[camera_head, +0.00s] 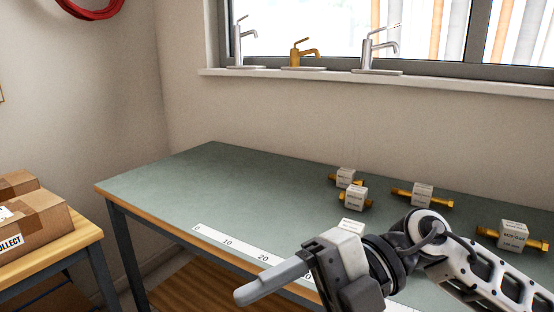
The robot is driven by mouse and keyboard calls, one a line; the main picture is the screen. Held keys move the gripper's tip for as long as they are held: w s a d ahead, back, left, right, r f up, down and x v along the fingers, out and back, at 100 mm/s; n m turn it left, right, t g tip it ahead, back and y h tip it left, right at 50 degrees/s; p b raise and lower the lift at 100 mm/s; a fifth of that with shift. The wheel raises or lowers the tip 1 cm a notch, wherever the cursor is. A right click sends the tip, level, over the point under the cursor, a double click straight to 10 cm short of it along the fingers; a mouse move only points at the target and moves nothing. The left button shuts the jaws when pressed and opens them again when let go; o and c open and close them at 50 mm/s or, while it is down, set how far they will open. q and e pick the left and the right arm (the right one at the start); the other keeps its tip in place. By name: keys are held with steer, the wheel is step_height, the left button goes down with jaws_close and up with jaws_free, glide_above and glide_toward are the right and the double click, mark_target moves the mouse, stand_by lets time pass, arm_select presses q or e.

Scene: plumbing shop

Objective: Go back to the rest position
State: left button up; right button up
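My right arm comes in from the lower right. Its gripper (242,295) is over the front edge of the workbench (200,178), with its fingers pointing left. The fingers show as one grey shape, so I cannot tell whether they are open or shut. I see no object held at their tips. My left gripper is not in view.
Several brass fittings with white labelled blocks, such as one (423,195), lie on the bench's right half. A ruler strip (230,243) runs along its front edge. Cardboard boxes (35,225) sit on a left table. Taps (303,55) stand on the windowsill. The bench's left half is clear.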

steer(key=w+r+m+t+y+p, duration=0.1)
steer(key=w+r+m+t+y, duration=0.35)
steer(key=m+t+y, duration=0.6)
steer(key=w+d+f+m+t+h, duration=0.45)
steer(key=f+m+t+h, duration=0.3)
steer(key=m+t, duration=0.6)
steer(key=d+f+m+h+p, duration=0.1)
steer(key=d+f+m+h, duration=0.1)
steer(key=f+m+h, duration=0.3)
steer(key=d+f+m+h, duration=0.2)
steer(key=d+f+h, duration=0.1)
steer(key=f+h, duration=0.25)
steer(key=s+d+f+m+g+h, duration=0.1)
steer(key=s+d+f+g, duration=0.1)
steer(key=s+f, duration=0.3)
steer(key=s+d+f+m+g+h, duration=0.2)
steer(key=s+f+g, duration=0.2)
steer(key=f, duration=0.6)
steer(key=shift+s+f+g+p, duration=0.15)
steer(key=shift+s+g+p, duration=0.3)
steer(key=shift+s, duration=0.3)
